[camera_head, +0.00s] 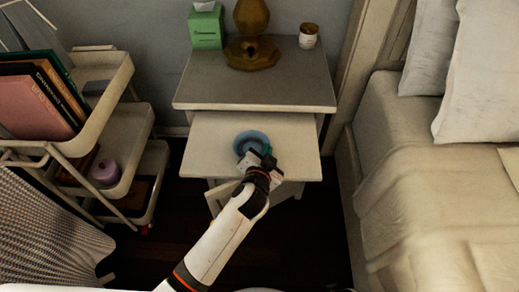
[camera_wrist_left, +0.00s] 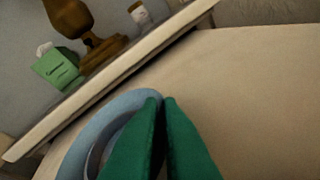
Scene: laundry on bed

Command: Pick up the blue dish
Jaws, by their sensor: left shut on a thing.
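The blue dish (camera_head: 250,138) is round and sits on the pulled-out lower shelf (camera_head: 215,135) of the nightstand. In the left wrist view the dish (camera_wrist_left: 92,128) shows as a pale blue ring, partly hidden by the green fingers. My left gripper (camera_head: 266,156) reaches the dish's near right side in the head view. In the left wrist view its fingertips (camera_wrist_left: 162,100) are closed together at the dish's rim. I cannot tell whether the dish is lifted off the shelf. My right gripper is not in view.
The nightstand top (camera_head: 205,88) overhangs the shelf's back and holds a green tissue box (camera_head: 206,28), a brown lamp (camera_head: 252,50) and a small jar (camera_head: 308,36). A cart (camera_head: 120,75) with books stands left; the bed (camera_head: 425,200) stands right. The shelf's right part is clear.

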